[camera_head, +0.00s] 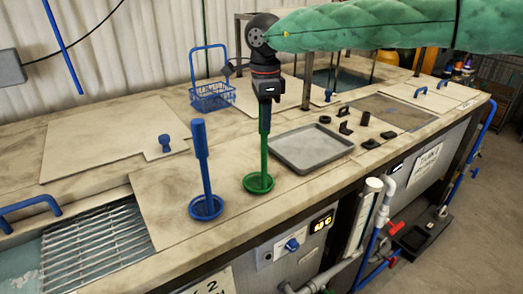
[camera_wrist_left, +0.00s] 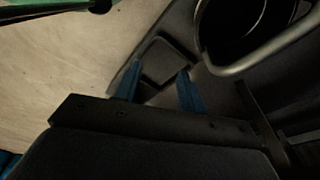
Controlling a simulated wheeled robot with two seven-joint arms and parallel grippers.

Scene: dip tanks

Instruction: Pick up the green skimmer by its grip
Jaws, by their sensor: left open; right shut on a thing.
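The green skimmer (camera_head: 264,150) stands upright on the worktop, its round head (camera_head: 258,183) at the bottom; I cannot tell whether it touches the surface. My right gripper (camera_head: 265,97) is above it, pointing down and shut on the top of its grip, which it partly hides. A blue skimmer (camera_head: 203,165) stands upright to its left, apart from it. My left gripper is outside the head view; in the left wrist view its two blue fingertips (camera_wrist_left: 158,82) are apart with nothing between them.
A blue wire basket (camera_head: 211,96) stands at the back. An open tank with a metal grating (camera_head: 98,250) is at front left. Pipes run along the tank front.

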